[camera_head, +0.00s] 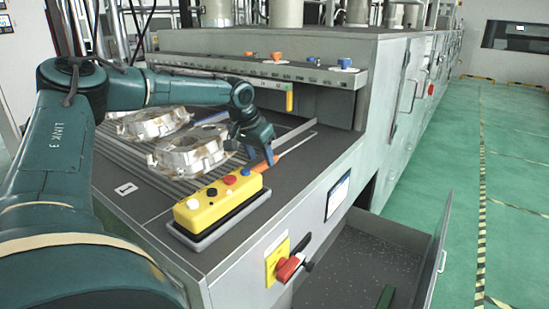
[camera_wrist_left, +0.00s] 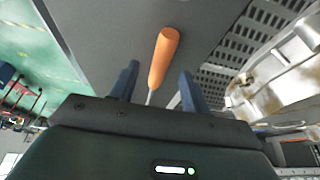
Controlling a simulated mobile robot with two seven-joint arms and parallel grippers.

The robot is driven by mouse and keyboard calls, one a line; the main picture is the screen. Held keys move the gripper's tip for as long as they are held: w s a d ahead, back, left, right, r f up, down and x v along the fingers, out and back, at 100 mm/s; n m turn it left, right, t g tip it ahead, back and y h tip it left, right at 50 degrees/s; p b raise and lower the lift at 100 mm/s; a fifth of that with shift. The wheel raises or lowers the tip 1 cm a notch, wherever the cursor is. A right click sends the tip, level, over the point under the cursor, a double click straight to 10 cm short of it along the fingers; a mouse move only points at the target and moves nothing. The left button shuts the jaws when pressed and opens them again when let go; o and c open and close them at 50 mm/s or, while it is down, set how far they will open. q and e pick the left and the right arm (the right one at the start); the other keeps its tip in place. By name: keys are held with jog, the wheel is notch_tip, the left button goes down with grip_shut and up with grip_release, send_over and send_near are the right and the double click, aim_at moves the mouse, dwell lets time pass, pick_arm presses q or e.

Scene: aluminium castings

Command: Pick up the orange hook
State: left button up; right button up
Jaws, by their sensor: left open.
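The orange hook has a bright orange handle (camera_wrist_left: 163,55) and a thin metal shaft, and it lies on the dark table top. In the left wrist view the handle lies between and beyond the two fingertips, and the shaft runs back toward the palm. In the head view a bit of the orange handle (camera_head: 262,165) shows beside my left gripper (camera_head: 266,152), partly hidden by it. My left gripper is open, with one finger on each side of the hook and gaps on both sides. My right gripper is not in view.
Two aluminium castings (camera_head: 190,150) lie on the slatted bed left of the gripper. A yellow button box (camera_head: 215,208) stands near the table's front edge. A grey rail (camera_head: 255,70) with knobs runs behind. An open drawer (camera_head: 365,262) sits below at the right.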

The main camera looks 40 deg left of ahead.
pick_arm(q)
jog(key=shift+x, duration=1.2)
jog(key=shift+c, duration=0.6)
grip_shut()
